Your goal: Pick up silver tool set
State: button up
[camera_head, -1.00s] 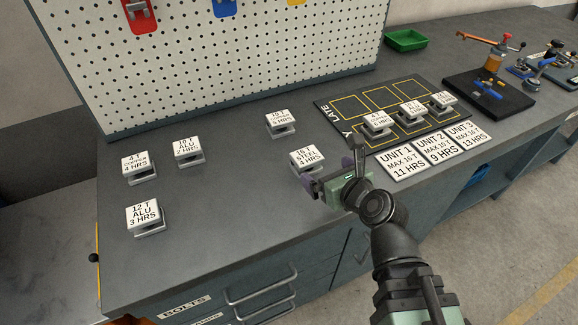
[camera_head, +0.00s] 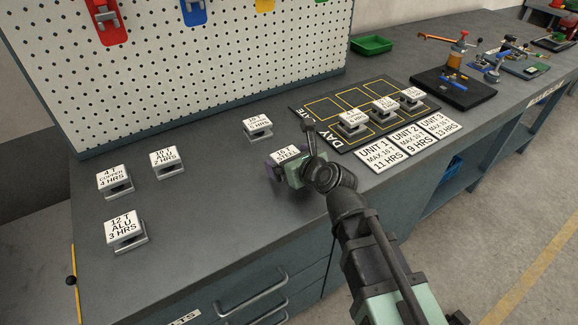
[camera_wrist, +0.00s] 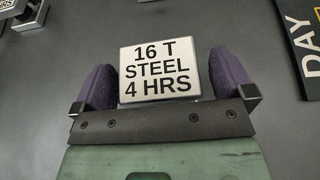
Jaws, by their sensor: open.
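The silver tools are small silver spool-shaped blocks with white label plates on top. The "16 T STEEL 4 HRS" block (camera_wrist: 160,70) lies between the two purple fingers of my gripper (camera_wrist: 164,78) in the wrist view, with a small gap visible on each side. My gripper (camera_head: 285,170) is open. In the head view it partly hides this block (camera_head: 286,155). Other blocks stand apart: "10 T" (camera_head: 257,127), "10 T ALU 2 HRS" (camera_head: 167,161), "4 T COPPER 4 HRS" (camera_head: 114,181) and "12 T ALU 3 HRS" (camera_head: 125,230).
A black board (camera_head: 322,108) with yellow outlines holds three labelled blocks. Unit cards (camera_head: 377,153) lie along its front. A pegboard (camera_head: 190,70) stands behind. A green tray (camera_head: 371,45) and a black tool base (camera_head: 455,90) are farther right. The bench front left of my gripper is clear.

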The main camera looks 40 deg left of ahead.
aim_at(287, 155)
jog(key=shift+w+a+f, duration=0.15)
jog(key=shift+a+f, duration=0.15)
jog(key=shift+a, duration=0.2)
jog(key=shift+r, duration=0.15)
jog(key=c, duration=1.2)
notch_tip(287, 155, up, 20)
jog(key=p, duration=2)
